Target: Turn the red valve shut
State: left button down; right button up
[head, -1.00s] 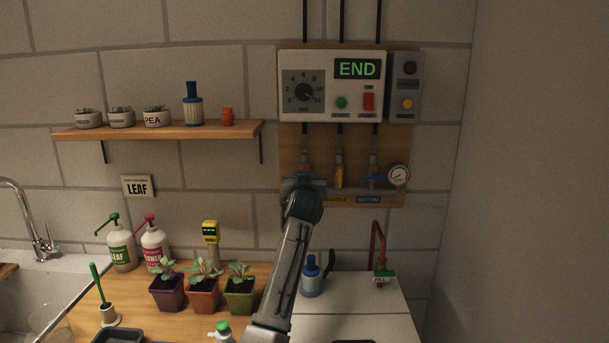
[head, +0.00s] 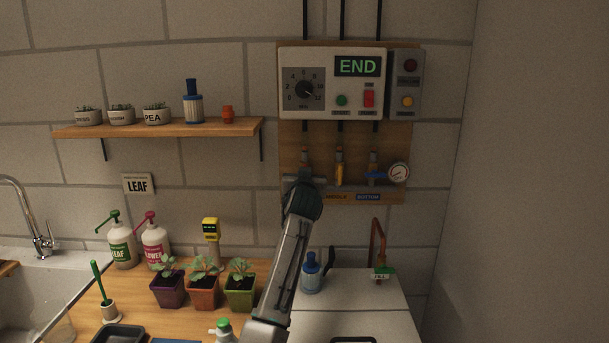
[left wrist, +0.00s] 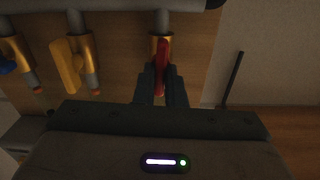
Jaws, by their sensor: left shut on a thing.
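The red valve handle (left wrist: 162,66) shows in the left wrist view as a narrow upright strip. It runs roughly in line with its brass pipe there. My left gripper (left wrist: 161,88) is shut on this handle, one dark finger on each side. In the head view my left gripper (head: 304,177) is up at the left valve on the wooden board and hides the red handle. The upper end of that valve (head: 305,156) shows above the gripper. My right gripper is in neither view.
A yellow valve (head: 339,170) stands close to the right, its handle along the pipe. Beyond it are a blue valve (head: 376,175), its handle crosswise, and a gauge (head: 398,173). A control box (head: 331,85) reading END hangs above. Potted seedlings (head: 204,292) stand below left.

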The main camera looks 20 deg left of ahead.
pick_arm(q)
jog(key=m+p, duration=0.4)
jog(key=m, duration=0.1)
jog(key=m+p, duration=0.4)
jog(key=m, duration=0.2)
jog(key=m+p, duration=0.4)
jog(key=m, duration=0.2)
jog(key=shift+d+f, duration=0.25)
jog(key=shift+f, duration=0.05)
jog(key=shift+m, duration=0.3)
jog(key=c, duration=1.5)
grip_release()
jog(key=shift+w, duration=0.1)
